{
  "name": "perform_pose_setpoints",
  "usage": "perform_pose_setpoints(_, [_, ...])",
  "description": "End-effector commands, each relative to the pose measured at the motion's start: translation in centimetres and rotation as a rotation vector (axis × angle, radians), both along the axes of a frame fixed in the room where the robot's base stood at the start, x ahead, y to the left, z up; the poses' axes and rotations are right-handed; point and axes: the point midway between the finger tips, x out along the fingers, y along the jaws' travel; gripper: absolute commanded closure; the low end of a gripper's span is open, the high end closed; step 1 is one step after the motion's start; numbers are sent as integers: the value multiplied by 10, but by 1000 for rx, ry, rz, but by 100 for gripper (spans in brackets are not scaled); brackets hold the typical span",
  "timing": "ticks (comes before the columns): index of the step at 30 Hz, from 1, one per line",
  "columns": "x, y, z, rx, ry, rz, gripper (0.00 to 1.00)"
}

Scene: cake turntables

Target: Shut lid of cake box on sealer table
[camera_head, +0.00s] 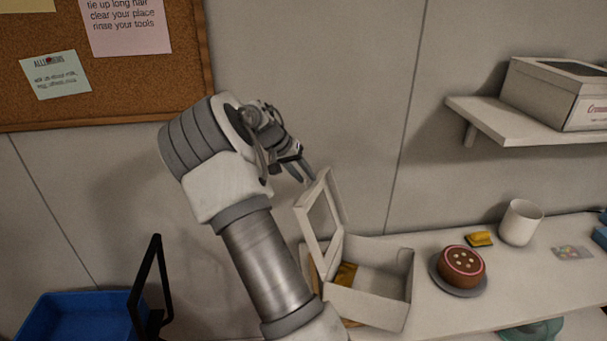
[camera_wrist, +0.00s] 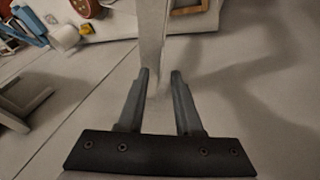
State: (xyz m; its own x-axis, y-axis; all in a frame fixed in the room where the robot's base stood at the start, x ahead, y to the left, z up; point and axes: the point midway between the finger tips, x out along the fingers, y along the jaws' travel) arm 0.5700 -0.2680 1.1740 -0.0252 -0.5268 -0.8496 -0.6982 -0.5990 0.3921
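The white cake box (camera_head: 370,305) stands on the table, its inside partly visible, with a yellow-brown patch at its left. Its windowed lid (camera_head: 334,200) stands up open on the box's left side, leaning slightly. My gripper (camera_head: 305,177) is just above and left of the lid's top edge in the head view. In the wrist view my gripper (camera_wrist: 160,74) has its two fingers apart, and the pale lid (camera_wrist: 152,35) runs edge-on toward the gap between them. I cannot tell whether a finger touches it.
Right of the box are a chocolate cake (camera_head: 461,265) on a dark plate, a yellow item (camera_head: 479,239) and a white cup (camera_head: 520,222). A wall shelf (camera_head: 530,130) holds another box (camera_head: 555,95). A blue bin (camera_head: 75,318) is at lower left. The wall is close behind.

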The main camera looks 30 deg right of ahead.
Motion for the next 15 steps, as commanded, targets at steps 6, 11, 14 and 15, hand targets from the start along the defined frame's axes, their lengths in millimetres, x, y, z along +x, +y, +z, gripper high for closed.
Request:
perform_pose_setpoints(6, [0, 0, -1, 1, 1, 0, 66])
perform_pose_setpoints(11, [0, 0, -1, 1, 1, 0, 93])
perform_pose_setpoints(14, [0, 0, 0, 0, 0, 0, 100])
perform_pose_setpoints(15, [0, 0, 0, 0, 0, 0, 100])
